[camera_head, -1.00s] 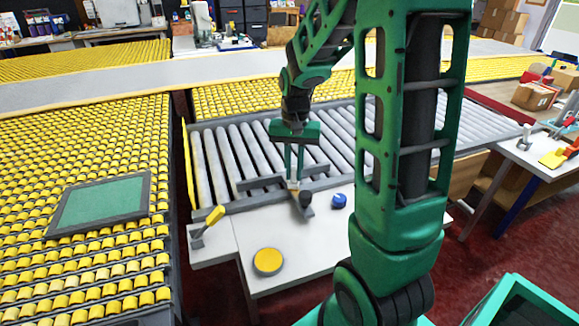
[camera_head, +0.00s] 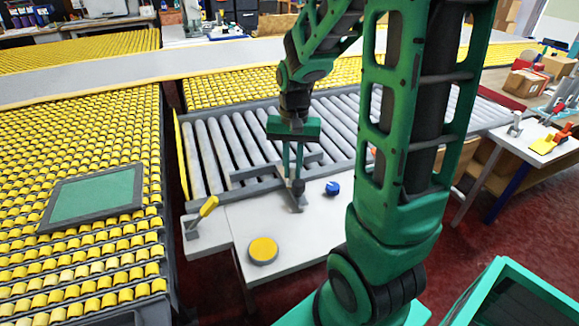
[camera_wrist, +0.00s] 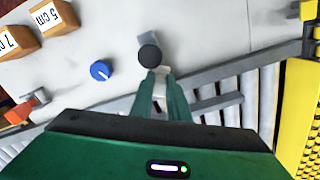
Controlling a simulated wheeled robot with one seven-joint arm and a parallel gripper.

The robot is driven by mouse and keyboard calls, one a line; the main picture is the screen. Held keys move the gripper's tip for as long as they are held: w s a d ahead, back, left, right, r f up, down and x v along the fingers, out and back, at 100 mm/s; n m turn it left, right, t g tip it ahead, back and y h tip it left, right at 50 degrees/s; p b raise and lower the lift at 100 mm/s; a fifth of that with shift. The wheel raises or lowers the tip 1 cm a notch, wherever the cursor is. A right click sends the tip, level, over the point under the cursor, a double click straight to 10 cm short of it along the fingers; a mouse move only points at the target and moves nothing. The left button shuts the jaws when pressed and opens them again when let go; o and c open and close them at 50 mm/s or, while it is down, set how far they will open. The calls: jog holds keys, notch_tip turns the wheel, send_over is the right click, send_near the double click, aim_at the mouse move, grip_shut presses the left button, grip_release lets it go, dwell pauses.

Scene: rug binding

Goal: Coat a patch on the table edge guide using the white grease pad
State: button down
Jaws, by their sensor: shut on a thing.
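My gripper (camera_head: 294,178) points down over the white table (camera_head: 235,222), at the grey metal guide bars (camera_head: 258,193) along the roller edge. In the wrist view, my gripper (camera_wrist: 160,88) is shut on a small white piece, the white grease pad (camera_wrist: 161,73), mostly hidden between the green fingers. I cannot tell whether the pad touches the guide.
A blue knob (camera_head: 332,188) and a yellow disc (camera_head: 263,249) are on the table. A yellow-handled clamp (camera_head: 204,214) is at its left corner. Wooden blocks (camera_wrist: 55,17) and an orange-and-grey tool (camera_wrist: 26,106) show in the wrist view. Grey rollers (camera_head: 215,150) lie behind.

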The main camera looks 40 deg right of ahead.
jog(key=shift+w+d, duration=0.45)
jog(key=shift+w, duration=1.2)
jog(key=shift+w+d, duration=0.5)
jog(key=shift+w, duration=1.15)
jog(key=shift+w+d, duration=0.45)
jog(key=shift+w, duration=1.2)
notch_tip(320, 180, up, 6)
notch_tip(320, 180, up, 3)
jog(key=shift+r, duration=0.1)
